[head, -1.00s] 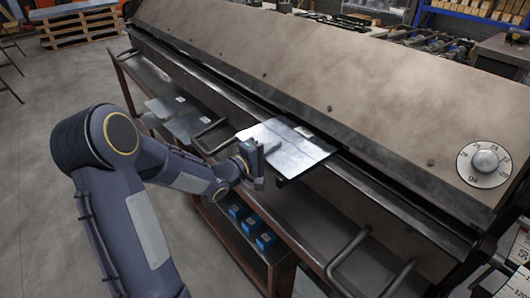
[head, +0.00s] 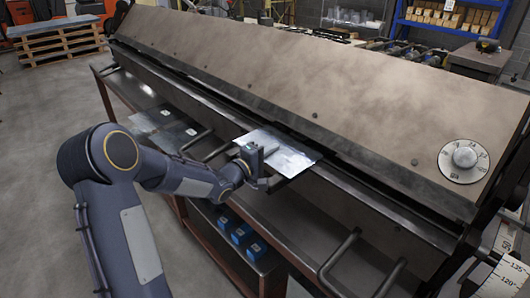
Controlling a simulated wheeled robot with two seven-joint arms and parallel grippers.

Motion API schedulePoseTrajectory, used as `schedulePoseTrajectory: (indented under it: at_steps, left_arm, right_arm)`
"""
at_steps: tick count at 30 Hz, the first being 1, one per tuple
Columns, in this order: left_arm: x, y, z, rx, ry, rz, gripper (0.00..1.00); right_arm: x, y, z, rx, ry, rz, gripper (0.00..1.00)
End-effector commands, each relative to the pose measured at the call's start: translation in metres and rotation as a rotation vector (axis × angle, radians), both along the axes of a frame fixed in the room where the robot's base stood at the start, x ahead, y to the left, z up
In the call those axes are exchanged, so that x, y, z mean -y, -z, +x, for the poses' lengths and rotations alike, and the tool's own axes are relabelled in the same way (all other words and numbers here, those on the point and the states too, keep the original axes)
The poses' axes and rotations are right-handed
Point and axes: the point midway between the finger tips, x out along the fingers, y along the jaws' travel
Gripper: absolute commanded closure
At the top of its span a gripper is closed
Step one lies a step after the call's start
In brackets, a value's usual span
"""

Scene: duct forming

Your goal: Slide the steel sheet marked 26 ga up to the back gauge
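A bright steel sheet (head: 290,158) lies on the brake's bed, its far edge reaching the dark slot under the large tan brake leaf. No gauge marking on it is legible. My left gripper (head: 257,163) is at the sheet's near edge and overlaps it in the picture. Whether its fingers are open or shut on the sheet does not show. The back gauge is not visible; the tan leaf (head: 290,80) covers the area behind the slot. My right gripper is out of view.
More labelled sheets (head: 150,122) lie to the left on a shelf. Bar handles (head: 338,258) stick out along the front. Blue boxes (head: 240,233) sit on the cart below. A round gauge dial (head: 464,155) is at the right, with an angle scale (head: 508,276) beneath it.

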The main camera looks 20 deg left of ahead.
Motion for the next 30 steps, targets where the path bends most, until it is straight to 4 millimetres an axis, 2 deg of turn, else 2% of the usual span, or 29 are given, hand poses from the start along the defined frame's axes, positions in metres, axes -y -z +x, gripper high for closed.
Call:
schedulePoseTrajectory:
  at_steps: [1,22,27,28,30]
  left_arm:
    - [0.005,-0.0102,0.0071,0.025,0.005,-0.006,1.0]
    - [0.005,-0.0047,0.0073,0.021,0.005,-0.006,1.0]
    - [0.005,-0.0046,0.0073,0.021,0.005,-0.005,0.75]
    - [0.0049,-0.0045,0.0073,0.021,0.005,-0.005,0.72]
    - [0.0047,-0.0043,0.0073,0.021,0.004,-0.005,0.72]
  right_arm:
    - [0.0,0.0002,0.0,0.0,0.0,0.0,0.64]
    - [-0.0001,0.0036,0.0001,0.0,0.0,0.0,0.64]
    - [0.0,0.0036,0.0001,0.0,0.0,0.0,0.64]
    - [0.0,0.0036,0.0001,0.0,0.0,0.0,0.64]
    - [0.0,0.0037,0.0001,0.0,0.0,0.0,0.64]
